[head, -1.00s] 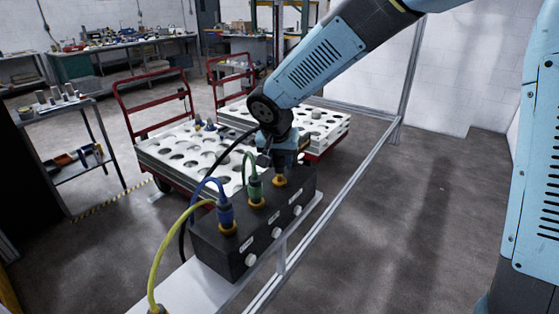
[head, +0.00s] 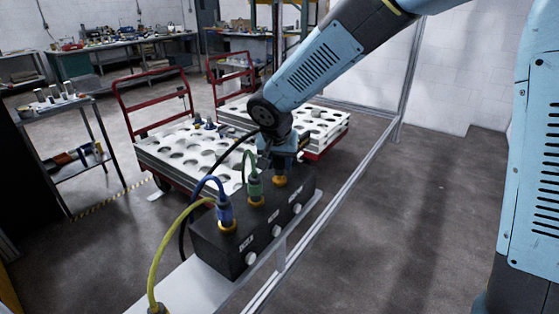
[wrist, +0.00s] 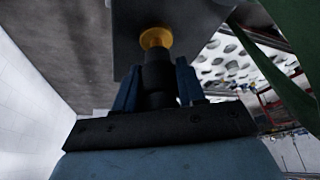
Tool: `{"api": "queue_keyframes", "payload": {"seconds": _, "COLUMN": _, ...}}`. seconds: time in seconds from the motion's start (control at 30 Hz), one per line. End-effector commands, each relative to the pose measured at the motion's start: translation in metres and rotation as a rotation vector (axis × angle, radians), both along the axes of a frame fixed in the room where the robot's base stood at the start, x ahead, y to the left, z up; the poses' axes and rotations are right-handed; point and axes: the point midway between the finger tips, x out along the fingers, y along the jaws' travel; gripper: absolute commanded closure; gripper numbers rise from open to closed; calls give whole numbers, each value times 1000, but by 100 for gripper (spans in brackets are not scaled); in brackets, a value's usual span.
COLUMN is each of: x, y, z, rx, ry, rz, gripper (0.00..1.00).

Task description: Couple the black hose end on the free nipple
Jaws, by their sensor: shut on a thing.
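My gripper (head: 281,166) is above the far right end of the black block (head: 222,252). It is shut on the black hose end (wrist: 158,75), which stands between the blue fingers in the wrist view. The brass free nipple (head: 279,181) is right below the hose end, and it also shows in the wrist view (wrist: 156,38). The two are in line and look to meet; how far the hose end sits over the nipple I cannot tell. In the head view the fingers mostly hide the hose end. The black hose (head: 233,150) arcs left behind the block.
A green hose end (head: 254,188) stands on a nipple close left of my gripper, then a blue one (head: 225,212). A yellow hose (head: 166,255) runs at the front left. White knobs (head: 276,231) line the block's side. Carts with white perforated tops (head: 165,150) stand behind.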

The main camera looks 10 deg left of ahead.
Motion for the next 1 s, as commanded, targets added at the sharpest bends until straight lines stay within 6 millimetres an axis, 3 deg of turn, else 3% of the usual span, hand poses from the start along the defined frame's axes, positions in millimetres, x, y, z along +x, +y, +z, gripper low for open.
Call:
{"api": "queue_keyframes", "payload": {"seconds": 0.93, "x": 0, "y": 0, "z": -19, "rx": 0, "ry": 1, "rz": 1, "gripper": 87}}
{"api": "queue_keyframes", "payload": {"seconds": 0.97, "x": 0, "y": 0, "z": -19, "rx": 0, "ry": 1, "rz": 0, "gripper": 58}}
{"api": "queue_keyframes", "payload": {"seconds": 1.0, "x": 0, "y": 0, "z": -19, "rx": 0, "ry": 1, "rz": 0, "gripper": 54}}
